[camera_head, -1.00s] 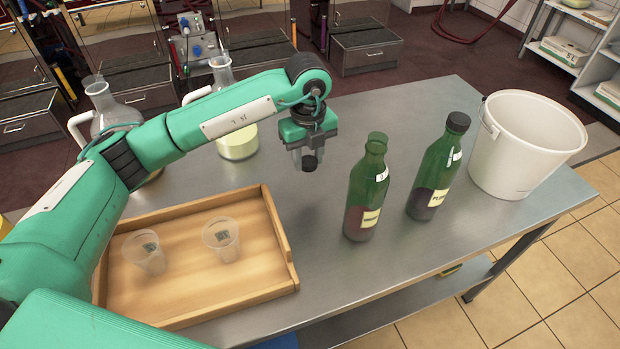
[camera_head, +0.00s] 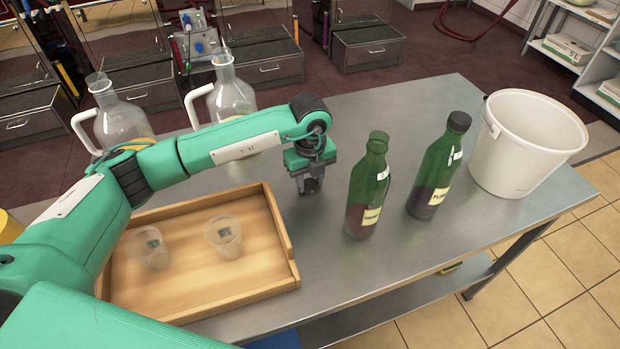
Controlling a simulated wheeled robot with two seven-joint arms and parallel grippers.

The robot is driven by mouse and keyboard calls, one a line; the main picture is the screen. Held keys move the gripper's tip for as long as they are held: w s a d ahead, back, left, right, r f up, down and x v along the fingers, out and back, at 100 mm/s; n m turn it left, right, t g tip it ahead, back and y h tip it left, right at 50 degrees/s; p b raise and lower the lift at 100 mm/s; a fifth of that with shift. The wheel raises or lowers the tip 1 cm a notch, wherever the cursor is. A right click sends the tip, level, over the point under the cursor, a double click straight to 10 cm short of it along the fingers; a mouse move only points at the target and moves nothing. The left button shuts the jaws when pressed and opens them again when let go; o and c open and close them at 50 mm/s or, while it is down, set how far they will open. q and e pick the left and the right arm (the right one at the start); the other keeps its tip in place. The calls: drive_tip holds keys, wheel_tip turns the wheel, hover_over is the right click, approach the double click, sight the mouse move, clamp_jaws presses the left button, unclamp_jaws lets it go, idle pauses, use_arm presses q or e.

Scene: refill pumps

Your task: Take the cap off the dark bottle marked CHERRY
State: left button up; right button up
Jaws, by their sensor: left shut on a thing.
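The uncapped dark green bottle (camera_head: 369,188) stands upright on the metal table, with an open neck and dark liquid low inside. Its label is small but looks like CHERRY. A second green bottle (camera_head: 440,167), labelled PLUM as far as I can read, stands to its right with its black cap (camera_head: 459,121) on. My left gripper (camera_head: 311,186) points down, left of the uncapped bottle and apart from it, low over the table. It is shut on a small dark cap, mostly hidden between the fingers. My right gripper is not in view.
A wooden tray (camera_head: 282,228) with two clear cups (camera_head: 224,237) (camera_head: 148,248) lies at the left front. Two glass jugs (camera_head: 118,122) (camera_head: 232,97) stand behind my left arm. A white bucket (camera_head: 522,145) stands at the right. Bare table lies behind the bottles.

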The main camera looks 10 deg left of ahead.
sight(310, 183)
use_arm(q)
drive_tip(key=o, duration=1.1)
drive_tip(key=shift+r, duration=0.6)
drive_tip(key=shift+r+b, duration=0.65)
drive_tip(key=shift+r, duration=4.8)
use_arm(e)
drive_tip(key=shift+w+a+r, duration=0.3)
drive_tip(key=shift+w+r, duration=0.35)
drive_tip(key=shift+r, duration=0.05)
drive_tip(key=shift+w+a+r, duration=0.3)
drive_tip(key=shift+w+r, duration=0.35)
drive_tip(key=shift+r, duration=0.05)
